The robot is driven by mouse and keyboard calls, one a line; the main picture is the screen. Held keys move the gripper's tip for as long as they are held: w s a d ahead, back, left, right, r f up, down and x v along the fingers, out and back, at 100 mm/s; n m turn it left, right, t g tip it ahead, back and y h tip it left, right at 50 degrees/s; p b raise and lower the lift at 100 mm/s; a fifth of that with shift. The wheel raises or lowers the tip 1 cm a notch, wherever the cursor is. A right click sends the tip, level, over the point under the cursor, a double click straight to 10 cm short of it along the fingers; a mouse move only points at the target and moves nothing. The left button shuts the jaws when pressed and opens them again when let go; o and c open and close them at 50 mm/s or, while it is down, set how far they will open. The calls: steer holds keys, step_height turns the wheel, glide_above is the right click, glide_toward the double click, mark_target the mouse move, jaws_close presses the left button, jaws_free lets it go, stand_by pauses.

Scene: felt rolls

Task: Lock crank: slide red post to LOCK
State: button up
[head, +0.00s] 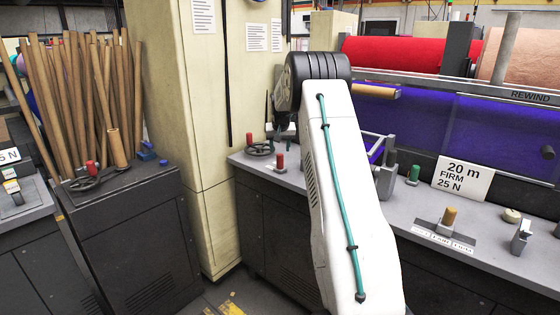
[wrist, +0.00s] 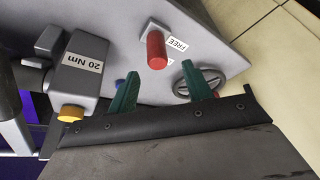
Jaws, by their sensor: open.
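The red post (wrist: 156,50) stands up from a grey plate on the bench in the wrist view. A white label reading FREE (wrist: 177,44) lies right beside it; a second label is mostly hidden by the post. No LOCK wording is readable. My gripper (wrist: 166,82) has its two green fingers spread apart with nothing between them. The post shows beyond the gap between the fingertips, apart from both. In the head view the red post (head: 279,162) stands near the bench's left end, left of my white arm.
A handwheel (wrist: 201,76) with a red knob sits close by, partly behind one finger. A grey box labelled 20 Nm (wrist: 82,64) with a yellow knob stands on the other side. The bench (head: 405,205) also carries a green post (head: 413,174) and a tan post (head: 449,216).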

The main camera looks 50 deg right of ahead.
mark_target(280, 155)
steer(key=x, duration=0.8)
steer(key=shift+d+f, duration=0.15)
steer(key=shift+d, duration=0.15)
